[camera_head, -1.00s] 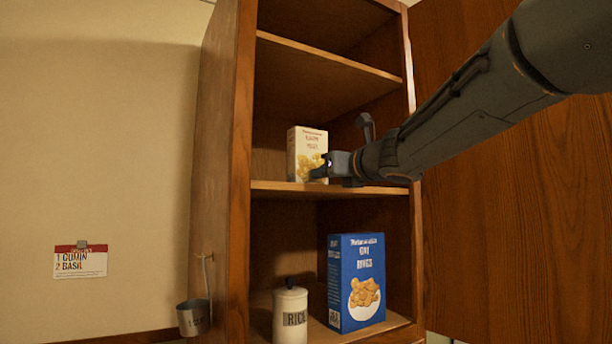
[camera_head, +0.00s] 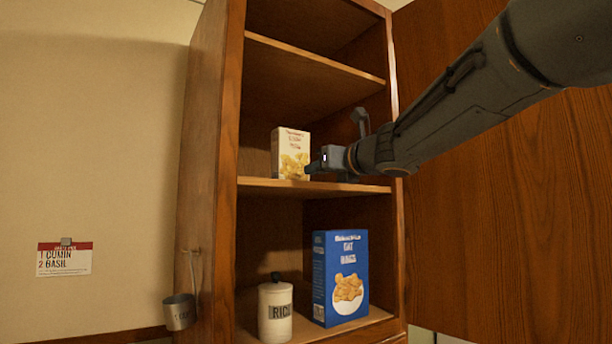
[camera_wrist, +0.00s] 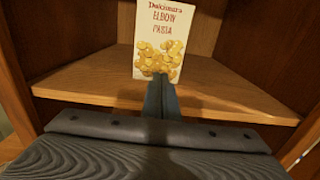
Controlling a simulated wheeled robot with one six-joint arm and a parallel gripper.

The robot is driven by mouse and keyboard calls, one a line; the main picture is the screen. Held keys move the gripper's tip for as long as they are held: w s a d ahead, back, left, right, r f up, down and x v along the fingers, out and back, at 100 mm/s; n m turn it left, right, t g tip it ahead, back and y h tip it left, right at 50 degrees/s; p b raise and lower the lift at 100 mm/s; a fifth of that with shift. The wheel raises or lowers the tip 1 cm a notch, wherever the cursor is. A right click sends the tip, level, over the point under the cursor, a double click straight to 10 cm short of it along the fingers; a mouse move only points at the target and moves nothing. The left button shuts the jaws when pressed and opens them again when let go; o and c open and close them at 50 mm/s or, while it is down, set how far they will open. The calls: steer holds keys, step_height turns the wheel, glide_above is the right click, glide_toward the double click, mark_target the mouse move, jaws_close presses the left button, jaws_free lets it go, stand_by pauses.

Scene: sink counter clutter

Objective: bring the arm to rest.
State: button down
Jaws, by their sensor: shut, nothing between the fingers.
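My gripper (camera_head: 312,168) is shut and empty at the front of the middle cabinet shelf (camera_head: 262,186). My arm reaches in from the upper right. A white elbow pasta box (camera_head: 290,150) stands upright on that shelf, just beyond the fingertips. In the wrist view the closed gripper fingers (camera_wrist: 161,98) overlap the lower edge of the pasta box (camera_wrist: 163,25). I cannot tell from this whether they touch it.
Below, a blue cereal box (camera_head: 340,278) and a white rice canister (camera_head: 275,312) stand on the lower shelf. The open cabinet door (camera_head: 490,220) is at right. A metal measuring cup (camera_head: 180,312) hangs on the cabinet's left side. A note (camera_head: 64,260) is on the wall.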

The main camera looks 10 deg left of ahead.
steer(key=b+v, duration=0.2)
steer(key=v, duration=0.7)
